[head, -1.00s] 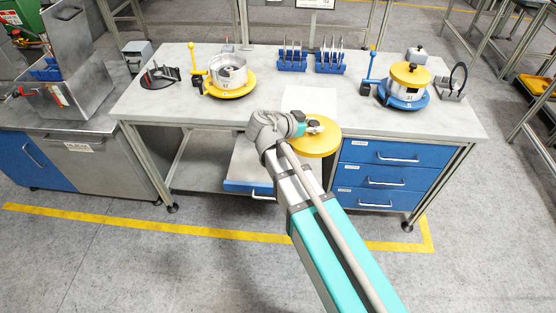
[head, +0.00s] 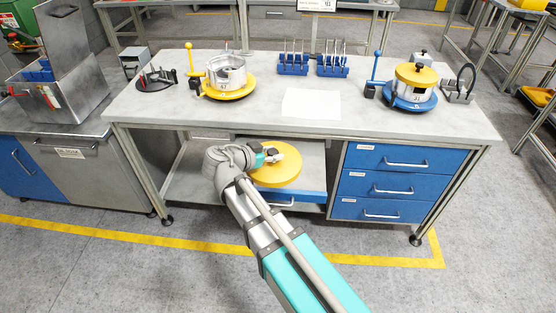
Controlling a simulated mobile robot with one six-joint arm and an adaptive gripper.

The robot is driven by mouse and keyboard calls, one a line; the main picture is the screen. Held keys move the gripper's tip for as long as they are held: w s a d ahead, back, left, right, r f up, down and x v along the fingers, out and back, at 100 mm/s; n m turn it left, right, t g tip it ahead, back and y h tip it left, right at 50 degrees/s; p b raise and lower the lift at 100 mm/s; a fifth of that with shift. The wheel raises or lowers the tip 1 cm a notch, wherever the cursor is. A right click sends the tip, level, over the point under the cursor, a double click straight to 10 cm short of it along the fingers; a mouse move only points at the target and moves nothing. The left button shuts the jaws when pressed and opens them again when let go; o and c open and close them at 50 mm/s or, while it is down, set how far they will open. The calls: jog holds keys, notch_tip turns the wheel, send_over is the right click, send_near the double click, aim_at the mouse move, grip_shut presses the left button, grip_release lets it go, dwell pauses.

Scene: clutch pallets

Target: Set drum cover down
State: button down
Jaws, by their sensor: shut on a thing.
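A round yellow drum cover (head: 276,171) is held level by my gripper (head: 274,155), in front of the workbench and over the open drawer area. My gripper is shut on the cover near its middle; the fingertips are small and partly hidden by the wrist. A silver drum (head: 228,73) without a cover stands on a yellow round base (head: 231,91) at the bench's left. Another drum (head: 415,85) with a yellow cover (head: 417,74) on top stands on a blue round base (head: 410,103) at the right.
A white sheet (head: 311,104) lies flat and bare at the middle of the grey bench top (head: 290,122). Blue racks (head: 293,66) stand behind it. Lever handles rise beside both bases. A shelf with a blue front (head: 297,197) sits below the cover.

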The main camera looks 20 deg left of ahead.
aim_at(269, 143)
jog(key=shift+w, duration=0.1)
jog(key=w+a+f+b, duration=0.1)
jog(key=w, duration=0.2)
jog(key=w+f+b, duration=0.2)
jog(key=w, duration=0.1)
jog(key=w+a+f+b, duration=0.1)
jog(key=w, duration=0.2)
jog(key=shift+a+f, duration=0.2)
jog(key=shift+a, duration=0.1)
jog(key=shift+w+a+f+b, duration=0.25)
jog(key=shift+w+f+b, duration=0.65)
jog(key=shift+f+b, duration=0.3)
jog(key=shift+w+a+f+b, duration=0.25)
jog(key=shift+w+f+b, duration=0.6)
jog(key=shift+f+b, duration=0.35)
jog(key=f+b, duration=0.3)
jog(key=b, duration=0.1)
jog(key=shift+w+a+f, duration=0.1)
jog(key=shift+w+f, duration=0.3)
jog(key=shift+f+b, duration=0.6)
jog(key=shift+b, duration=0.15)
